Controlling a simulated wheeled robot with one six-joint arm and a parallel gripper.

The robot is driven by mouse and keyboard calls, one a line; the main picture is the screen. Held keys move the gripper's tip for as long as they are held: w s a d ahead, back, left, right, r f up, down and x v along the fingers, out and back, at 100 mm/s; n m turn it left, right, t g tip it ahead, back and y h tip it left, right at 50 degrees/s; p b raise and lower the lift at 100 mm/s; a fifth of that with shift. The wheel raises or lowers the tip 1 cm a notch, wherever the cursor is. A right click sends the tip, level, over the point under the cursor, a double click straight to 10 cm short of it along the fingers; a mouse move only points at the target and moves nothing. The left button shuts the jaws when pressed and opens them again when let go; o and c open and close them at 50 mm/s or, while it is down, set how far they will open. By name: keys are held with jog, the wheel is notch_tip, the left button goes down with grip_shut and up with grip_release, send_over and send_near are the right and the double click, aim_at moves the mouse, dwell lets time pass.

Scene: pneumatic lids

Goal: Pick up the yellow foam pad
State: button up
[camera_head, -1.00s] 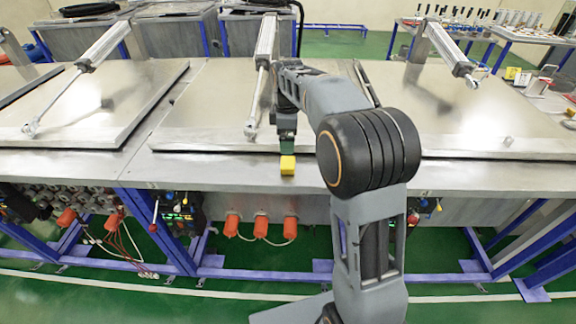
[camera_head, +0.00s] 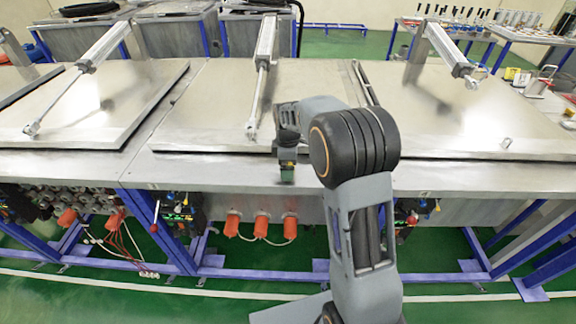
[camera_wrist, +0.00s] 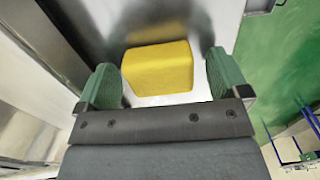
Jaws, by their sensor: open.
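The yellow foam pad (camera_wrist: 158,68) is a small block on the bare metal bench top, seen in the wrist view. It lies between and slightly beyond the two green fingertips of my gripper (camera_wrist: 165,82). My gripper is open, with a finger on either side of the pad and a visible gap on both sides. In the head view my gripper (camera_head: 287,172) is low over the bench's front strip and hides the pad.
The metal bench (camera_head: 215,172) ends at a front edge just this side of the gripper. A raised metal lid (camera_head: 205,110) with a pneumatic cylinder (camera_head: 262,75) stands behind it. Orange connectors (camera_head: 262,226) hang below the edge. The bench strip left of the gripper is clear.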

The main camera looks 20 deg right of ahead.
jog(key=shift+c, duration=0.4)
jog(key=c, duration=1)
jog(key=shift+r, duration=0.4)
notch_tip(320, 180, up, 2)
jog(key=shift+r, duration=0.1)
jog(key=s+r+b, duration=0.1)
jog(key=s+r, duration=0.2)
jog(key=s, duration=0.1)
jog(key=s+r+b, duration=0.1)
jog(key=s+r, duration=0.2)
jog(key=s, duration=0.2)
jog(key=s+r+b, duration=0.1)
jog(key=s+r, duration=0.3)
jog(key=s, duration=0.1)
